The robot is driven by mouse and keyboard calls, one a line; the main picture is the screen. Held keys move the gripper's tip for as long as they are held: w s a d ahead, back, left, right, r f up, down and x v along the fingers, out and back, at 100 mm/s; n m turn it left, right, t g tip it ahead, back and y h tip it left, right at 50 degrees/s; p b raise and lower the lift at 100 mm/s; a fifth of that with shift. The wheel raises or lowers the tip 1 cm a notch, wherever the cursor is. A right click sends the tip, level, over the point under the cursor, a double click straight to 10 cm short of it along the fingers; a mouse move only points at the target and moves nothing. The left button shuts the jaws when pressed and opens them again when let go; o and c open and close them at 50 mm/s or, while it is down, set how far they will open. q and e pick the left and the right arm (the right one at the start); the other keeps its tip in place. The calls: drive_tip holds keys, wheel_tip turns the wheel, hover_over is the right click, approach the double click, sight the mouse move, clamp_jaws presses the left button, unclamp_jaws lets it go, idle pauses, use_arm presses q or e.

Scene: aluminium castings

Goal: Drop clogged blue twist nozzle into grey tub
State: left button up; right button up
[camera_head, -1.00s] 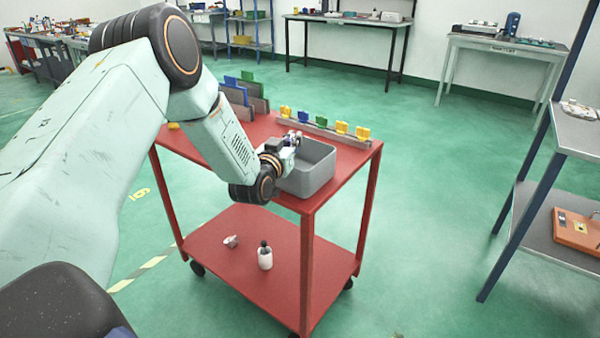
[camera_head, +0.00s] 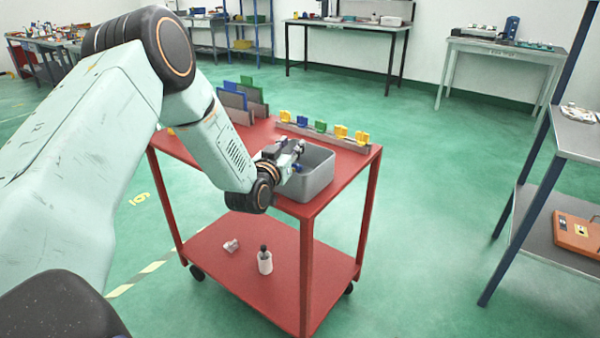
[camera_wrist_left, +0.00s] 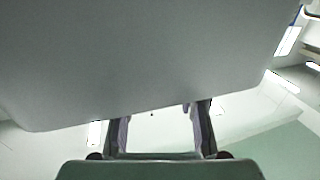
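The grey tub (camera_head: 318,182) stands at the near right corner of the red trolley's top. My left gripper (camera_head: 299,156) is over the tub's near left part, with its fingers spread apart. A small blue spot, perhaps the blue twist nozzle (camera_head: 297,167), shows by the lower finger, too small to tell whether it touches it. My right gripper is not in view.
The red trolley (camera_head: 345,185) has a rack of yellow, blue and green pieces (camera_head: 320,128) along its back edge and grey dividers (camera_head: 240,105) at the left. A white bottle (camera_head: 265,262) and a small pale part (camera_head: 231,246) are on its lower shelf.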

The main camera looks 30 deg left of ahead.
use_arm(q)
drive_tip(key=s+d, duration=0.2)
drive_tip(key=s, duration=0.8)
drive_tip(key=shift+s, duration=0.15)
drive_tip(key=s+d+f+g, duration=0.1)
drive_tip(key=f, duration=0.2)
drive_tip(key=s+d+f+g+h, duration=0.1)
drive_tip(key=d+f+g, duration=0.1)
drive_tip(key=f, duration=0.1)
drive_tip(key=s+d+f+n+g+h, duration=0.1)
drive_tip(key=s+d+f, duration=0.1)
drive_tip(key=f, duration=0.1)
drive_tip(key=shift+f+g, duration=0.3)
drive_tip(key=s+d+f+g+h, duration=0.2)
drive_tip(key=s+d+f+g, duration=0.4)
drive_tip(key=s+f, duration=0.4)
drive_tip(key=s+d+f+m+g, duration=0.1)
drive_tip(key=s+f+g, duration=0.1)
drive_tip(key=s, duration=0.5)
drive_tip(key=s+d+f+m+g, duration=0.1)
drive_tip(key=s+d+f+g, duration=0.1)
drive_tip(key=s, duration=0.6)
drive_tip(key=s+d+f+g, duration=0.2)
drive_tip(key=s+f+g, duration=0.1)
drive_tip(key=s, duration=0.5)
drive_tip(key=shift+d+f+m+y, duration=0.15)
drive_tip(key=shift+f+m+y, duration=0.2)
drive_tip(key=shift+f, duration=0.4)
